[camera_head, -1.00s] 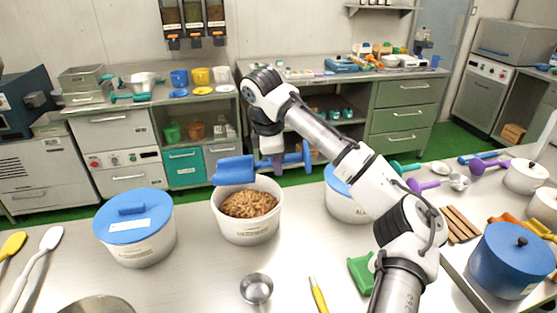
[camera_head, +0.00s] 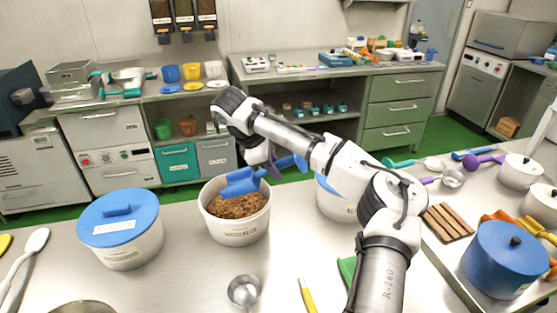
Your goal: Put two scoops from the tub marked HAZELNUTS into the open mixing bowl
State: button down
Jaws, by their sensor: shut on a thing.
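An open white tub (camera_head: 238,228) full of brown nuts (camera_head: 236,205) stands on the near counter. Its front label is too small to read surely. My gripper (camera_head: 273,170) is above the tub's far right side, shut on a blue scoop (camera_head: 241,183). The scoop's handle sticks out to the right; its bowl is tilted and overlaps the far rim and nuts in the picture. I cannot tell whether it touches the nuts or holds any. A steel bowl (camera_head: 84,307), likely the mixing bowl, is cut off at the bottom left edge.
A blue-lidded white tub (camera_head: 121,243) stands left of the open tub. Another white tub (camera_head: 334,205) is partly behind my arm. A steel ladle (camera_head: 243,291) and a yellow-handled tool (camera_head: 307,295) lie in front. A blue pot (camera_head: 504,262) stands at right.

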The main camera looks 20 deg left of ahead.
jog(key=shift+s+a+f+h, duration=0.15)
jog(key=shift+a+f+h, duration=0.3)
jog(key=shift+f, duration=0.2)
jog(key=f+b, duration=0.1)
jog(key=f, duration=0.1)
jog(key=f+b, duration=0.2)
jog(key=f, duration=0.1)
jog(key=a+f+b, duration=0.1)
jog(key=f, duration=0.1)
jog(key=shift+s+f+b, duration=0.15)
jog(key=shift+s+b, duration=0.05)
jog(key=shift+b, duration=0.2)
jog(key=y, duration=0.3)
jog(key=g+y, duration=0.1)
jog(key=shift+d+f, duration=0.15)
jog(key=shift+d, duration=0.15)
jog(key=shift+w+d+r+m+g+y+p, duration=0.15)
jog(key=shift+d+r+y+p, duration=0.45)
jog(key=shift+r, duration=1.15)
jog(key=shift+w+d+r+m+g+y+p, duration=0.1)
jog(key=shift+w+d+r+p, duration=0.15)
jog(key=shift+r+p, duration=1.15)
jog(key=shift+w+d+r+m+g+y+p, duration=0.15)
jog(key=shift+d+r+y+p, duration=0.3)
jog(key=shift+r, duration=1.65)
